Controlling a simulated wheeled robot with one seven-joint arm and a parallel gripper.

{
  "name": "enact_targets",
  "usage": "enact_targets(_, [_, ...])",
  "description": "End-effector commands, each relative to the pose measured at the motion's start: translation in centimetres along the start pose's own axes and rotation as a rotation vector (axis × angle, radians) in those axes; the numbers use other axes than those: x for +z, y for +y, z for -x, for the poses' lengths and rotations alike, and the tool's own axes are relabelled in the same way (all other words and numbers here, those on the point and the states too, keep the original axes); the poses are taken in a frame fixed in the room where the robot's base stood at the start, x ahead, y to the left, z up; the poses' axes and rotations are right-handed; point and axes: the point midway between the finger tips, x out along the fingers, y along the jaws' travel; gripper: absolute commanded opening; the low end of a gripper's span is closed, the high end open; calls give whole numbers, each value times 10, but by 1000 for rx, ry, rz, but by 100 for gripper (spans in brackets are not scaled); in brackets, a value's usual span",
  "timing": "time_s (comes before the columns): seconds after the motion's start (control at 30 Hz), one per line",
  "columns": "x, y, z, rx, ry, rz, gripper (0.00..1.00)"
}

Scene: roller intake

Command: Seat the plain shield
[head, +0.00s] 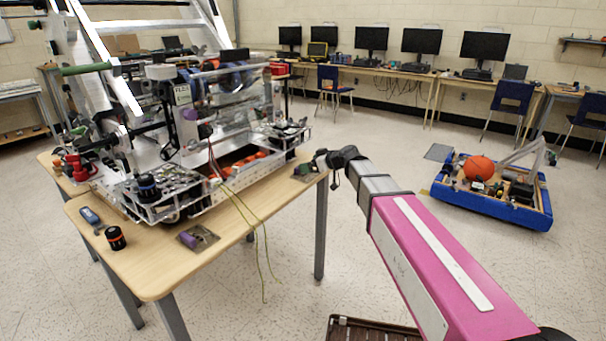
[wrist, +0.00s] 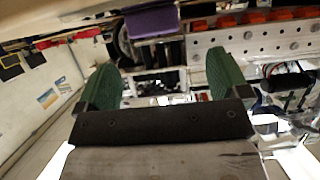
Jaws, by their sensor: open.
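My gripper (wrist: 166,72) is open in the wrist view, with its two green fingers wide apart and nothing between them. In the head view a purple piece (head: 189,239) lies on a small grey plate (head: 207,234) near the table's front edge. I cannot tell which part is the plain shield.
A large metal robot (head: 170,120) with rollers and wiring fills most of the table (head: 150,270). Yellow-green wires (head: 262,250) hang off the edge. A black-and-orange cylinder (head: 116,238) and a blue device (head: 90,217) stand front left. A blue-bumpered robot (head: 515,211) sits on the floor right.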

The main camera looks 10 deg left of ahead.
Motion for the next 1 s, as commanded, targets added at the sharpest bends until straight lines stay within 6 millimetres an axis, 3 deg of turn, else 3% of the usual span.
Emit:
enact_targets(0.23, [3, 3, -18, -1, -1, -1, 94])
enact_targets(0.5, [7, 6, -53, -1, -1, -1, 94])
enact_targets(0.77, [7, 5, -57, 0, -1, -1, 94])
enact_targets(0.83, [7, 5, -57, 0, -1, -1, 77])
enact_targets(0.93, [7, 5, -57, 0, -1, -1, 45])
enact_targets(0.97, [7, 5, -57, 0, -1, -1, 39])
enact_targets(1.0, [7, 5, -57, 0, -1, -1, 39])
